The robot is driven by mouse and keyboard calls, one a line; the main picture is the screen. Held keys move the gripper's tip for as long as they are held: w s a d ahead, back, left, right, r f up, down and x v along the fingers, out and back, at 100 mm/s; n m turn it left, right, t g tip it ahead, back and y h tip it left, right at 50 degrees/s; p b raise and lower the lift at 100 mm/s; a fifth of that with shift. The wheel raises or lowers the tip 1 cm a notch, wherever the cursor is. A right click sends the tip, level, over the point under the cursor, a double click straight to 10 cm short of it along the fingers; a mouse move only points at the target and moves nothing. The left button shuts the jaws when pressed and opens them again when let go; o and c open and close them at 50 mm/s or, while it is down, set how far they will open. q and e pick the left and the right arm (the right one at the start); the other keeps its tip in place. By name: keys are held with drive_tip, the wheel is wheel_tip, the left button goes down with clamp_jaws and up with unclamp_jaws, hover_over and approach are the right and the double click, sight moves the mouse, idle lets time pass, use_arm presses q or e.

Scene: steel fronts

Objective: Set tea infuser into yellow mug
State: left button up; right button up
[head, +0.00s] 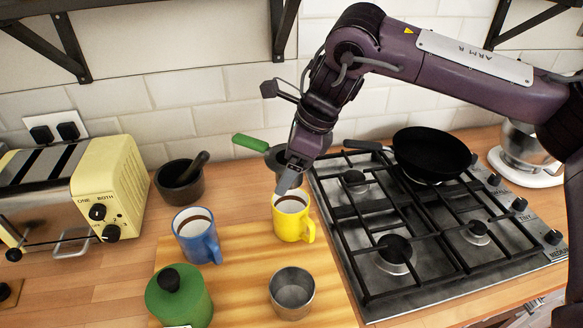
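The yellow mug (289,224) stands upright on the wooden board, its handle to the right and its pale inside partly visible. My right gripper (287,184) points down over the mug's back rim. Its fingers overlap each other in this view, so I cannot tell whether they are open or shut, or whether they touch the mug. A round, open-topped steel cup (292,300), which may be the tea infuser, stands on the board in front of the yellow mug, apart from the gripper. No other infuser is clearly visible. My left gripper is not in view.
A blue mug (203,248) and a green lidded pot (178,302) stand left. Behind are a dark mortar (180,190) and a green-handled pan (250,143). The gas hob (390,262) with a black frying pan (432,153) is right, the toaster (118,190) far left.

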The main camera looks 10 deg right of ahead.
drive_tip(key=shift+w+d, duration=0.1)
drive_tip(key=shift+w, duration=0.05)
wheel_tip(320, 180, down, 3)
drive_tip(key=shift+r+b, duration=0.1)
drive_tip(key=shift+b, duration=0.55)
drive_tip(key=shift+f+b, duration=0.3)
drive_tip(key=shift+f, duration=0.5)
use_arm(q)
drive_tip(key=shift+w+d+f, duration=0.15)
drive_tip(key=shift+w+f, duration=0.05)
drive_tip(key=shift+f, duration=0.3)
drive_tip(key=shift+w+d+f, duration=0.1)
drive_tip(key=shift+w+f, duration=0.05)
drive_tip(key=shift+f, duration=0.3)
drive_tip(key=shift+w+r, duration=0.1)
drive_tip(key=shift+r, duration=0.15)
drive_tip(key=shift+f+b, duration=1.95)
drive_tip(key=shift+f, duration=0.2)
use_arm(e)
drive_tip(key=shift+f, duration=3.45)
